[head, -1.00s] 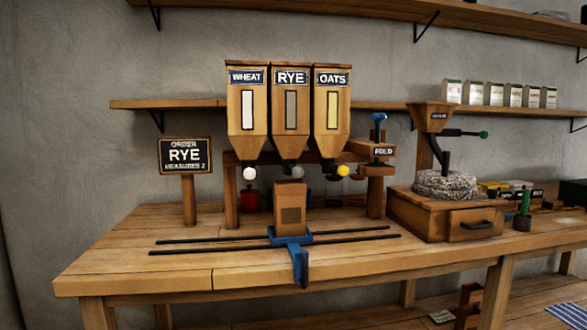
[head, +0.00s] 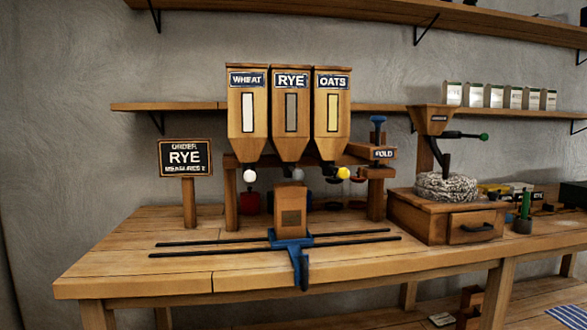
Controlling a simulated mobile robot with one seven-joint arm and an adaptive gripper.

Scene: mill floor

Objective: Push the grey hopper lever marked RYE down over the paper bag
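The RYE hopper (head: 291,112) is the middle of three wooden hoppers and has a grey window strip. Its lever shows as a grey knob (head: 297,174) just below the hopper, close above the paper bag. The brown paper bag (head: 290,208) stands upright on a blue carriage (head: 291,244), in line with the RYE hopper in this view. The bag's darker panel faces me. The rest of the grey lever is hard to make out. My gripper is not in view.
The WHEAT lever's white knob (head: 249,175) and the OATS lever's yellow knob (head: 343,173) flank the grey one. Two dark rails (head: 200,243) cross the bench. An order sign (head: 185,158) reads RYE, measures 2. A mill (head: 446,205) stands right. The front bench is clear.

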